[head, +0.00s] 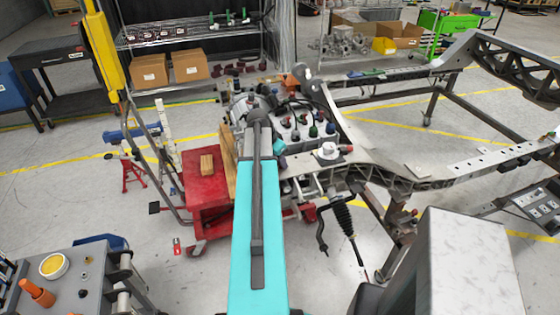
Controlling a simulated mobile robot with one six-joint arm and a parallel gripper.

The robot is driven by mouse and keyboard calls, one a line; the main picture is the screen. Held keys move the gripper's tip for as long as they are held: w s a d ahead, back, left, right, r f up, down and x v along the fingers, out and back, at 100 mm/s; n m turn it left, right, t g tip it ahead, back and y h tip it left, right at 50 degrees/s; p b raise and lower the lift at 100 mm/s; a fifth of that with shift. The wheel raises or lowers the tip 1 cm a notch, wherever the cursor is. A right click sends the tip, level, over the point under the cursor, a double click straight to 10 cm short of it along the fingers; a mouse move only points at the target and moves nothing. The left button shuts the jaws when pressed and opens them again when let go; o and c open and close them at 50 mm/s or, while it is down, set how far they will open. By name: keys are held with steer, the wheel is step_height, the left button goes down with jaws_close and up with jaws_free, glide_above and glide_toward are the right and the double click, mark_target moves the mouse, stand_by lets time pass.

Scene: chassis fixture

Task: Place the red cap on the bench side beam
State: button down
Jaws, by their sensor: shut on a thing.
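My teal and dark grey arm reaches forward from the bottom middle to the chassis. A teal wrist part shows just right of it, but my gripper's fingers are hidden behind the arm, so what they hold cannot be seen. A small red cap (286,121) shows on the light grey block in the chassis, near dark blue (313,132) and green (330,128) caps. The silver near beam (455,172) of the chassis runs right from the middle. I cannot tell for certain whether this is the bench side beam.
A red cart (203,180) with a wooden block (207,164) stands left of the arm. A yellow post (103,50) rises at upper left. The floor at left is partly clear.

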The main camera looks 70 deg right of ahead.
steer(key=shift+f, duration=0.2)
steer(key=c, duration=1.6)
jaws_free()
steer(key=shift+r, duration=0.1)
steer(key=shift+r, duration=0.1)
steer(key=shift+b+v, duration=1.6)
steer(key=shift+v, duration=4.35)
steer(key=shift+w, duration=0.1)
